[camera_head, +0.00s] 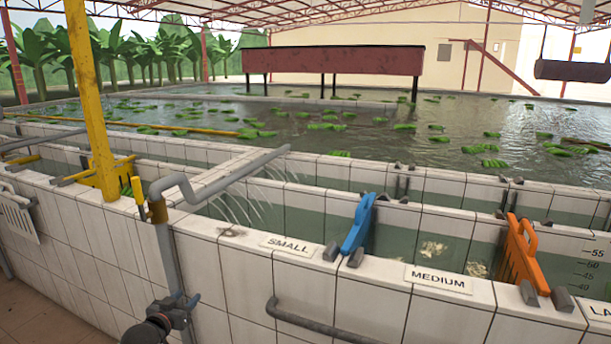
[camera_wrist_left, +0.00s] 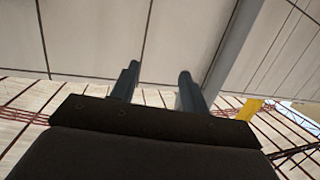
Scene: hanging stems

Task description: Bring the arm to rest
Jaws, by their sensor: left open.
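My left gripper (camera_head: 180,303) is low at the bottom left of the head view, in front of the white tiled tank wall (camera_head: 245,305) and close to the grey upright pipe (camera_head: 166,255). In the left wrist view the two dark fingers of my left gripper (camera_wrist_left: 158,75) stand apart with nothing between them. The tiled wall (camera_wrist_left: 90,35) shows beyond them, with the grey pipe (camera_wrist_left: 232,50) just to their right. I cannot tell whether the gripper touches the pipe. My right gripper is in neither view.
A blue divider (camera_head: 358,225) and an orange divider (camera_head: 521,255) stand at the tank wall, near SMALL (camera_head: 287,245) and MEDIUM (camera_head: 437,279) labels. A grey rail (camera_head: 320,325) sticks out below. A yellow post (camera_head: 92,100) rises at left. Green bunches float in the water behind.

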